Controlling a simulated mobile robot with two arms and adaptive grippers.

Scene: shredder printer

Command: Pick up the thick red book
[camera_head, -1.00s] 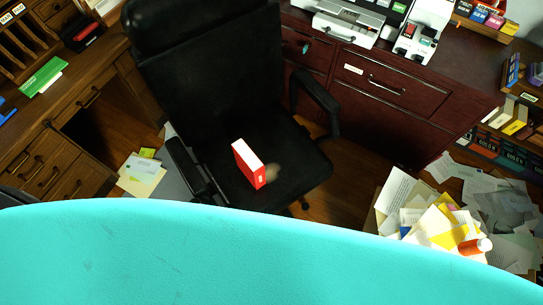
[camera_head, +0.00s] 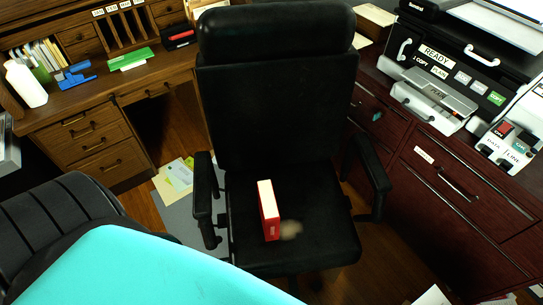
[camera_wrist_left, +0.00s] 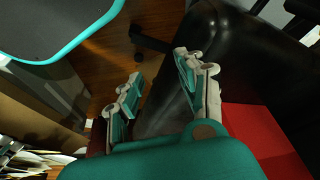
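The thick red book (camera_head: 270,212) stands upright on the seat of the black office chair (camera_head: 310,230) in the head view. Its cover is red and its page edges are pale. A small tan blurred patch (camera_head: 290,229) lies beside it. No gripper is near the book in the head view. My left gripper (camera_wrist_left: 160,85) shows in the left wrist view, its two fingers apart with nothing between them. A red surface (camera_wrist_left: 262,135) lies at the right of that view; I cannot tell what it is. My right gripper is not in view.
A wooden desk (camera_head: 80,122) stands at the left, and a dark red cabinet (camera_head: 440,200) with a printer (camera_head: 435,100) at the right. Chair armrests (camera_head: 203,200) flank the seat. Papers (camera_head: 175,180) lie on the floor.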

